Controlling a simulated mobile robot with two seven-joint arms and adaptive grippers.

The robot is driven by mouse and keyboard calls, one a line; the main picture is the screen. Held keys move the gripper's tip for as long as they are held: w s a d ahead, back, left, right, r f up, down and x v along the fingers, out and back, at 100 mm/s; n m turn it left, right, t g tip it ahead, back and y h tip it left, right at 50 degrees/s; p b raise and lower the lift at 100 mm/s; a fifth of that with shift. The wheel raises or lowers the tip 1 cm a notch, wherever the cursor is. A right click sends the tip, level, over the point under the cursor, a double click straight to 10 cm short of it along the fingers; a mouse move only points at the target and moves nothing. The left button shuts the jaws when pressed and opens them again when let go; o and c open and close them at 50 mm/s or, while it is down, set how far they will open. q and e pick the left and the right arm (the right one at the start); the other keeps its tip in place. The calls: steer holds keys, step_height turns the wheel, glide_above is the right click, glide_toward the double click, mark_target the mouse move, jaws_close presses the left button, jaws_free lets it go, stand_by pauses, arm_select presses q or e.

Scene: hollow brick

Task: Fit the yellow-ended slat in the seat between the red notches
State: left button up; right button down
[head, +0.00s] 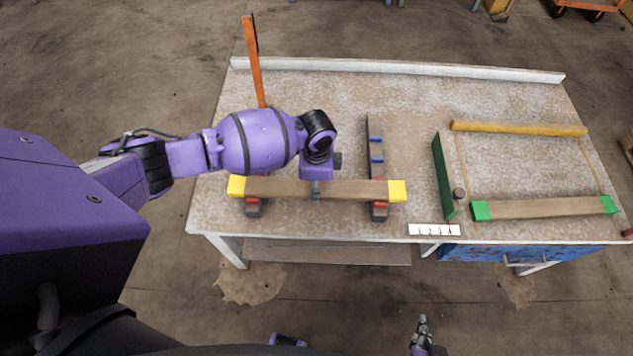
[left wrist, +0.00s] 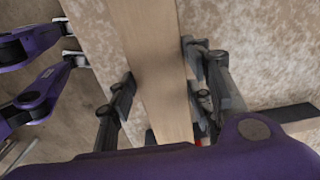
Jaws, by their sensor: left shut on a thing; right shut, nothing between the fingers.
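The yellow-ended slat (head: 350,189) is a wooden bar with yellow ends, lying crosswise over the near ends of two dark supports, the left one mostly hidden and the right one (head: 376,140) clearer. Red notch marks (head: 379,206) show beside the slat at the right support, and red shows at the left support (head: 253,201). I cannot tell whether the slat is fully down. My left gripper (head: 316,192) is shut on its middle from above; the slat (left wrist: 155,65) runs between its fingers in the left wrist view. My right gripper (head: 422,322) is shut and empty, off the table's near edge.
Blue marks (head: 376,150) sit farther up the right support. A green-ended slat (head: 540,208), a yellow bar (head: 520,128) and a dark green block (head: 443,175) lie at right. An orange upright (head: 254,60) stands at back left. A white numbered card (head: 434,230) lies at the front.

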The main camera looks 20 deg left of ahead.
arm_select(q)
steer(key=shift+f, duration=0.3)
steer(key=o, duration=1.4)
steer(key=shift+o, duration=0.7)
step_height(320, 180, up, 12)
